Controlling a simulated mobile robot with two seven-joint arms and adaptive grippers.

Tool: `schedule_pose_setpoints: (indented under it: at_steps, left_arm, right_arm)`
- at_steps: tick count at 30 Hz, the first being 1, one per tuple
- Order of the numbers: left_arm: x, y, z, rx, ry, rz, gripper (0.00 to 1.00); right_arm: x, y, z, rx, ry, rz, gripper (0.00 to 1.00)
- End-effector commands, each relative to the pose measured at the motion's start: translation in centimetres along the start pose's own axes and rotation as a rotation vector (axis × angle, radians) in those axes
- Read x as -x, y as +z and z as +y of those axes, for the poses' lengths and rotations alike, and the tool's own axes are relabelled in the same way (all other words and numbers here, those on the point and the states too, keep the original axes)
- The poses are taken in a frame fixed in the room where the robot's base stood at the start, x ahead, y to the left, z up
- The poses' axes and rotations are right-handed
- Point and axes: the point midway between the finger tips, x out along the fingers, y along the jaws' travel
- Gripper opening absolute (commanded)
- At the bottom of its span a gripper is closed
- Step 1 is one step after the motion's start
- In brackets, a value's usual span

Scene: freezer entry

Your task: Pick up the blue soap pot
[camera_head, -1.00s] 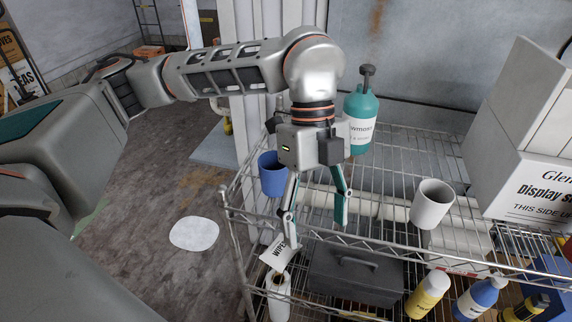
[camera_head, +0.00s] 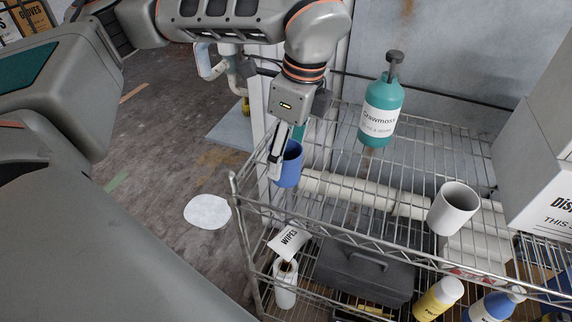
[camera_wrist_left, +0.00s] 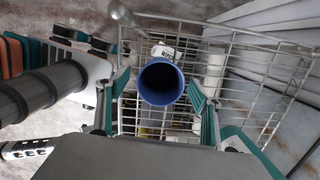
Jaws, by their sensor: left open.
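The blue soap pot (camera_head: 290,168) is an open-topped round cup at the left end of the wire shelf's upper level. My left gripper (camera_head: 286,152) is over it, pointing down, with one finger in front of the pot and partly covering it. In the left wrist view the pot (camera_wrist_left: 161,83) shows its open mouth between the two spread fingers of my left gripper (camera_wrist_left: 160,98). The gripper is open; whether either finger touches the pot I cannot tell. My right gripper is not in view.
A teal pump bottle (camera_head: 380,112) stands behind and to the right on the wire shelf (camera_head: 345,212). A white cup (camera_head: 453,207) stands at the right, near white boxes (camera_head: 535,185). The lower level holds a dark grey toolbox (camera_head: 365,275), wipes (camera_head: 288,242) and several bottles.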

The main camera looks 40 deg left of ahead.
Motion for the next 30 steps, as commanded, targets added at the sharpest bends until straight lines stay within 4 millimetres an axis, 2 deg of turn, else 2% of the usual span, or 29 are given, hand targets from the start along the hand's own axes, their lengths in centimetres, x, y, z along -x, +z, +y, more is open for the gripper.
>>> schedule_pose_setpoints:
  at_steps: [4, 12, 13, 17, 18, 30]
  left_arm:
    - [-1.6, 0.0, 0.0, 0.0, 0.001, 0.001, 0.65]
    - [-1.9, 0.0, 0.0, -0.001, 0.0, 0.001, 0.65]
    - [-1.9, 0.0, 0.0, -0.001, 0.0, 0.001, 0.6]
    - [-1.8, 0.0, 0.0, -0.001, 0.0, 0.001, 0.26]
    - [-1.8, 0.0, 0.0, -0.001, 0.0, 0.001, 0.23]
    - [-1.5, 0.0, -0.1, 0.0, -0.002, 0.001, 0.23]
  right_arm:
    - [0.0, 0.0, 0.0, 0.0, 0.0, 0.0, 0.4]
    - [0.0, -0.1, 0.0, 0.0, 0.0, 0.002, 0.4]
    - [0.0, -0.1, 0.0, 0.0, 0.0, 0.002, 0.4]
    - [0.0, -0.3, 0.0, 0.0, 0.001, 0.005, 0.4]
    - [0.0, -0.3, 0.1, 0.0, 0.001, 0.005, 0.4]
    - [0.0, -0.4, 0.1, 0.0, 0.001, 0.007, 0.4]
